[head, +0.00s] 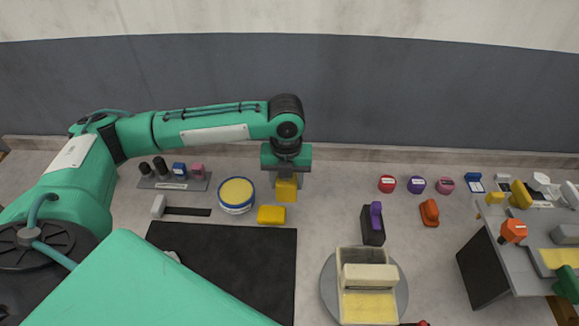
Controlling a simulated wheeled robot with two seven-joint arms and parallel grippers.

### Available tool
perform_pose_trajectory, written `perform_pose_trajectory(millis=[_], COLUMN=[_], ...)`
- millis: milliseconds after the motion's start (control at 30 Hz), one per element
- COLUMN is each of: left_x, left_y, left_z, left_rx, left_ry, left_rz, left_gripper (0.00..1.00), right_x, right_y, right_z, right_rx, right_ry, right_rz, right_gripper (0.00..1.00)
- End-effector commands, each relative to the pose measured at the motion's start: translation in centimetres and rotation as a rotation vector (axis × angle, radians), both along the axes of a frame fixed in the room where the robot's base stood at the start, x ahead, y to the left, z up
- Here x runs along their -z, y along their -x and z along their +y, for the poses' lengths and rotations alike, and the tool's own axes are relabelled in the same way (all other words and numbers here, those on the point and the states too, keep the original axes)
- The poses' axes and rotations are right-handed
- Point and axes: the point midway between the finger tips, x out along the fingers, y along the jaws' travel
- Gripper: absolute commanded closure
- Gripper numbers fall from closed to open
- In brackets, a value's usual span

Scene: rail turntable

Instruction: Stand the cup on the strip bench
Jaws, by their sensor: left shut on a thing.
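My left gripper (286,178) points down near the back of the table and is shut on a yellow block-like piece (287,191). I cannot tell whether this piece is the cup or whether it touches the table. A grey bench (487,238) stands at the right, with a yellow strip (562,257) on its top; it looks like the strip bench. A white rounded item (540,180) lies behind it, too small to name surely. My right gripper is not in view.
A yellow block (271,215) and a round yellow-topped tin (236,194) are near my left gripper. A black mat (240,270) lies in front. A turntable (328,290) bears a cream tray (368,309). An orange piece (513,231) stands on the bench.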

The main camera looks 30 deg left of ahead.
Motion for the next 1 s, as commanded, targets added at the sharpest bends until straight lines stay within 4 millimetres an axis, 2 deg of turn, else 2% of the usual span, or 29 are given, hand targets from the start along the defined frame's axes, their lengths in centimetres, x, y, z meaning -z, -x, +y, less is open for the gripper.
perform_pose_trajectory(millis=[33,200,400,500,667,867,1000], left_x=[-0.4,-0.4,-0.3,1.4,2.6,6.0,6.8], left_y=[-1.3,-5.2,-8.7,-8.3,-8.3,-8.3,-8.6], left_z=[0.7,2.4,4.1,4.0,4.0,4.0,4.2], left_rx=[-0.006,-0.005,-0.003,0.001,0.000,-0.001,-0.001], left_ry=[-0.001,-0.001,0.000,-0.001,-0.001,0.000,-0.001], left_rz=[0.000,0.000,0.000,0.003,0.003,0.003,0.000], left_gripper=[0.79,0.79,0.79,0.79,0.79,0.79,0.79], right_x=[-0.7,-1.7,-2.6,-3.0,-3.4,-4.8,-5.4], right_y=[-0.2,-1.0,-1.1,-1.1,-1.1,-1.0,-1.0], right_z=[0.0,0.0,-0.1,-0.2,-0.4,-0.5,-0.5], right_rx=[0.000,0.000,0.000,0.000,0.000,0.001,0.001], right_ry=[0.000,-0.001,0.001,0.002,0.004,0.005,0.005], right_rz=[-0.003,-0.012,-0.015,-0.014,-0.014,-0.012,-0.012], right_gripper=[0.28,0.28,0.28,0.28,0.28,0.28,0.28])
